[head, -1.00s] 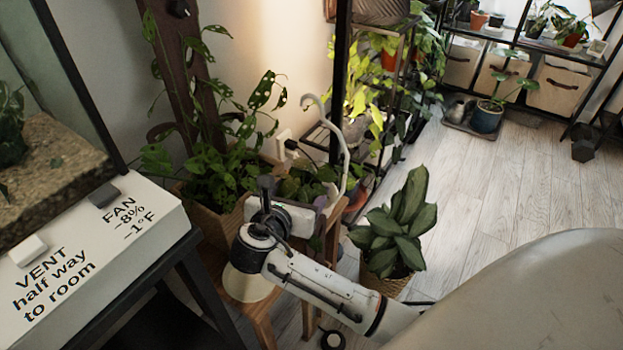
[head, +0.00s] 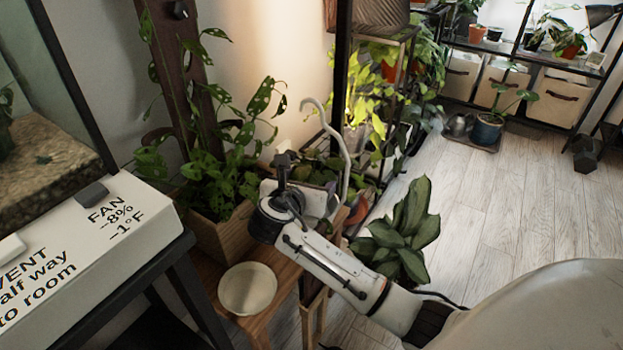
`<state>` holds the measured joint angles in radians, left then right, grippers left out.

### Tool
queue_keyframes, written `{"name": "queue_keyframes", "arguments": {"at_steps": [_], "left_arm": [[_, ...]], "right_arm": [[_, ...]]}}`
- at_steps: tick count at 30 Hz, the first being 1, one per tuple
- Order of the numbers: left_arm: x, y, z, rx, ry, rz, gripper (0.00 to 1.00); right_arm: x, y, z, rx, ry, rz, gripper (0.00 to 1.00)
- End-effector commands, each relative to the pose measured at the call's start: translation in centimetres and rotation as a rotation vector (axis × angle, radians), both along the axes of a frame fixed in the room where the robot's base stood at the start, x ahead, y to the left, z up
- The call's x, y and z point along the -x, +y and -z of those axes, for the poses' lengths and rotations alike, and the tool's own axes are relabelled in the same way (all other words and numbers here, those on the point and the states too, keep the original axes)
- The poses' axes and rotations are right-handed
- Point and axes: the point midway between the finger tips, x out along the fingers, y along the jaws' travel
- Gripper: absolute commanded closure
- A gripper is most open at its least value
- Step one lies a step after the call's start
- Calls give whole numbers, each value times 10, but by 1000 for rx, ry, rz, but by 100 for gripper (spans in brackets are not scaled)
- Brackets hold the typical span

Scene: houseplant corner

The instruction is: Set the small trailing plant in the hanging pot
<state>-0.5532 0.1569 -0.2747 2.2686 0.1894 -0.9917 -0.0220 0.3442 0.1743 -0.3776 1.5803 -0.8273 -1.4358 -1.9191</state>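My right gripper (head: 288,172) is at the end of the white arm that comes in from the lower right. It is above the back of the wooden stool, and its fingers are mostly hidden by its own wrist. A pale curved hook (head: 343,145) rises just behind it; what hangs from or carries this hook is hidden. Small leafy foliage (head: 318,174) shows behind the gripper; I cannot tell whether it is the small trailing plant or whether the gripper touches it. I cannot make out the hanging pot. My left gripper is not in view.
A white labelled box (head: 100,262) is at left. A broad-leaved plant (head: 400,232) stands on the floor; open floor (head: 470,205) lies right.

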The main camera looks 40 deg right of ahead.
Motion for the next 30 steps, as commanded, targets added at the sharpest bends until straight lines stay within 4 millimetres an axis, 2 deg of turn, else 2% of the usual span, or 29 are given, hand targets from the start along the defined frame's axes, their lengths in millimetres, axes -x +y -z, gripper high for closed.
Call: {"name": "queue_keyframes", "arguments": {"at_steps": [13, 14, 17, 26, 30], "left_arm": [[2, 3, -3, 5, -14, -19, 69], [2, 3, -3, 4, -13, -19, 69], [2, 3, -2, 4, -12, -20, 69], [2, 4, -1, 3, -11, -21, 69], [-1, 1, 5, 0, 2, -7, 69]], "right_arm": [[0, 0, 11, 2, 0, 0, 57], [1, 0, 12, 1, 1, -1, 26], [0, 0, 11, 1, 1, -1, 11], [0, 0, 11, 0, 0, 0, 11], [0, 0, 1, -2, -5, 0, 11]]}}
